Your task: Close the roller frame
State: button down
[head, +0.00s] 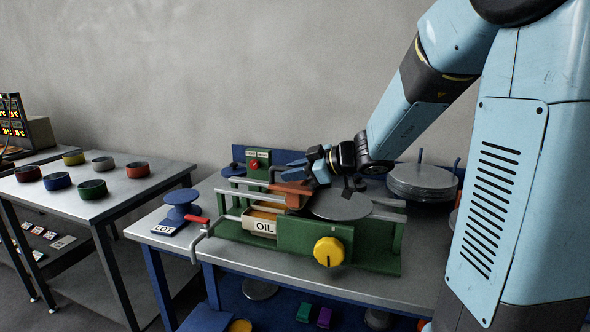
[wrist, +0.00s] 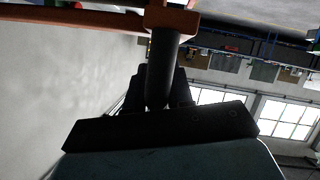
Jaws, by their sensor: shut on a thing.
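The roller frame (head: 315,236) is a green stand with pale rails on the table in the head view. My gripper (head: 318,165) is just above the bracket. In the wrist view my gripper (wrist: 162,100) is shut on a dark round handle (wrist: 166,60), which joins the orange bracket (wrist: 172,20). The handle is mostly hidden in the head view.
A red-handled crank (head: 197,220) sticks out at the frame's left. A blue spool stand (head: 181,205) with a LOT label is left of it. A stack of grey discs (head: 422,182) stands at the back right. Another table (head: 120,187) with several coloured pots is at left.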

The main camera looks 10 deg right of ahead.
jog(key=shift+s+f, duration=0.15)
jog(key=shift+f, duration=0.2)
jog(key=c, duration=1.1)
grip_release()
jog(key=shift+r, duration=0.1)
jog(key=shift+r, duration=0.1)
jog(key=shift+s+d+r, duration=0.15)
jog(key=shift+d, duration=0.15)
jog(key=v, duration=1.3)
